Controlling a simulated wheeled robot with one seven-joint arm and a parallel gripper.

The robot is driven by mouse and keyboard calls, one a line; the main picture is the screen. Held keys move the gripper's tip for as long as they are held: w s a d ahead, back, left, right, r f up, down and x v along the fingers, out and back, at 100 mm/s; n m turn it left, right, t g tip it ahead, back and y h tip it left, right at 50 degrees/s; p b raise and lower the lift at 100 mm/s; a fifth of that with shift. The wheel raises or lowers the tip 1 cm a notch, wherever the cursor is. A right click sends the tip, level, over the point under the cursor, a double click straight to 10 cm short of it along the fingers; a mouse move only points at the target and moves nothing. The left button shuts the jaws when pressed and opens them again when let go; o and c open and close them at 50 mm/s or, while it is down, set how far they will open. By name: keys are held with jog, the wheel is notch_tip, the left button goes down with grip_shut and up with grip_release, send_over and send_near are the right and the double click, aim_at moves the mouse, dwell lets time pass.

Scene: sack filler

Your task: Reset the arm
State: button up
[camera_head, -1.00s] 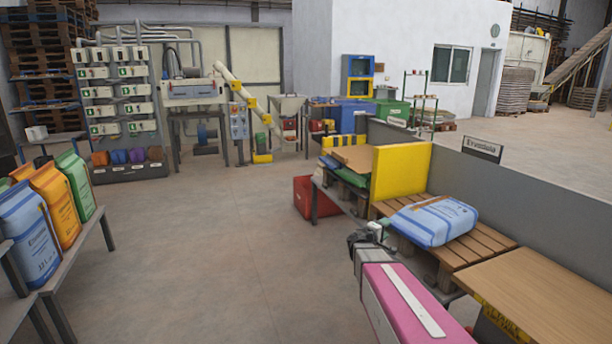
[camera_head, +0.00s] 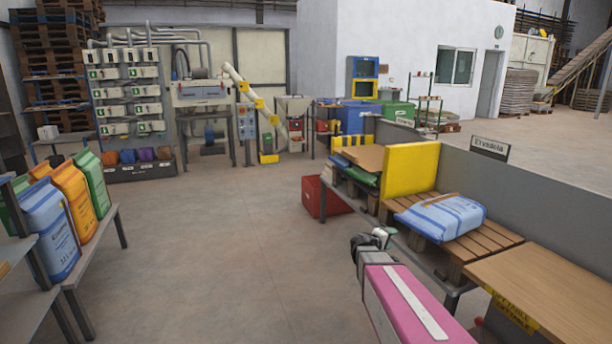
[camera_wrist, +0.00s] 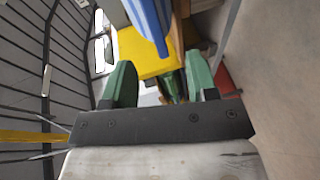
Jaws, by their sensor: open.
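My arm reaches forward from the lower right in the head view, its pink link in front. My gripper (camera_head: 380,238) is at its far end, to the left of the wooden pallet bench and apart from the blue sack (camera_head: 442,217) lying there. In the wrist view my gripper (camera_wrist: 160,85) shows two green fingers spread apart with nothing held between them. The blue sack (camera_wrist: 148,20) shows beyond the fingers, with the yellow panel (camera_wrist: 150,62) behind it.
The pallet bench (camera_head: 487,243) and a wooden table (camera_head: 560,290) stand right of my arm. A yellow divider (camera_head: 411,169) and red bin (camera_head: 320,197) are ahead. Upright sacks (camera_head: 75,203) stand on a left bench. The middle floor (camera_head: 230,250) is clear.

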jog(key=s+a+f+m+g+y, duration=0.3)
jog(key=s+a+f+g+y, duration=0.1)
jog(key=s, duration=0.5)
jog(key=s+a+f+m+g+y, duration=0.25)
jog(key=s+f+g+y, duration=0.2)
jog(key=s, duration=0.45)
jog(key=s+a+y, duration=0.4)
jog(key=s+a, duration=0.1)
jog(key=a, duration=0.3)
jog(key=shift+s+f+g+y, duration=0.15)
jog(key=shift+f+g+y, duration=0.2)
